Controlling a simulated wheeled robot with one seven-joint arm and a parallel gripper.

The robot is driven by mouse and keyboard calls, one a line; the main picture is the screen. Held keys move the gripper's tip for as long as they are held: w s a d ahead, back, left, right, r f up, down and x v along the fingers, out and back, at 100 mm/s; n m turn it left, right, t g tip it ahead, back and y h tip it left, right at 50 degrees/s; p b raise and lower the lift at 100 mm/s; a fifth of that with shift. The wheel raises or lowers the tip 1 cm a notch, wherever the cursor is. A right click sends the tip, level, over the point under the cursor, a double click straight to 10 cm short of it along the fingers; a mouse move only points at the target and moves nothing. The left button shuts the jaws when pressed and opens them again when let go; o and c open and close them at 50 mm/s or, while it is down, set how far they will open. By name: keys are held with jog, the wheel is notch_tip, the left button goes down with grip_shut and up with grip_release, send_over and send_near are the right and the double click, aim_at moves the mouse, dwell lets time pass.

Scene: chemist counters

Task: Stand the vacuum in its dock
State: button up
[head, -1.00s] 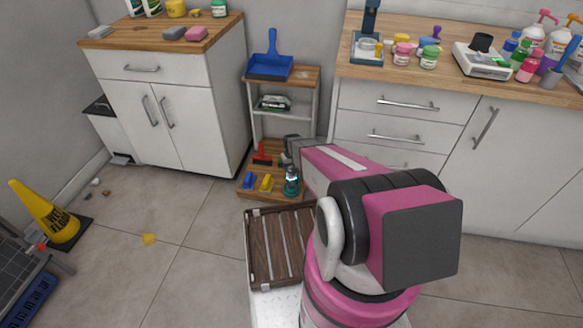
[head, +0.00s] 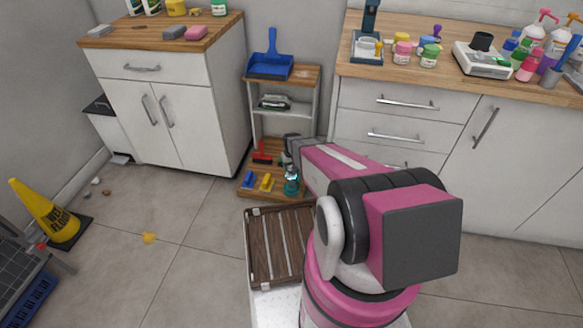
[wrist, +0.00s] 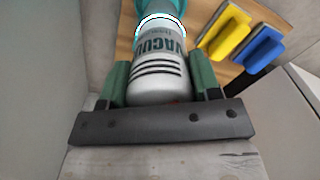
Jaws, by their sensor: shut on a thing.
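The vacuum, a white bottle-shaped body with dark stripes and "VACUUM" lettering and a teal end, fills the upper middle of the wrist view (wrist: 157,72). In the head view it is a small teal shape (head: 291,187) over the low wooden shelf. My gripper (wrist: 160,82) has its green fingers on either side of the white body and is shut on it. In the head view my gripper (head: 292,150) is partly hidden by my pink arm. A pale ring shows at the white-teal joint. I cannot pick out the dock or tell whether the vacuum touches it.
The low shelf (head: 247,192) also holds a blue brush (head: 249,179), a yellow brush (head: 267,182) and a red-handled tool (head: 262,154). An iron-like object (head: 274,102) and a blue dustpan (head: 270,62) are on shelves above. A drawer cabinet (head: 380,115) stands close on the right.

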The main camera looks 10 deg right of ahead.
jog(key=shift+f, duration=0.5)
dwell(0.3)
jog(key=o, duration=0.6)
jog(key=shift+o, duration=0.2)
jog(key=shift+f, duration=0.1)
jog(key=shift+r, duration=5.55)
jog(key=s+r+m, duration=0.1)
jog(key=s+r, duration=2)
jog(key=r, duration=0.1)
jog(key=shift+m, duration=0.4)
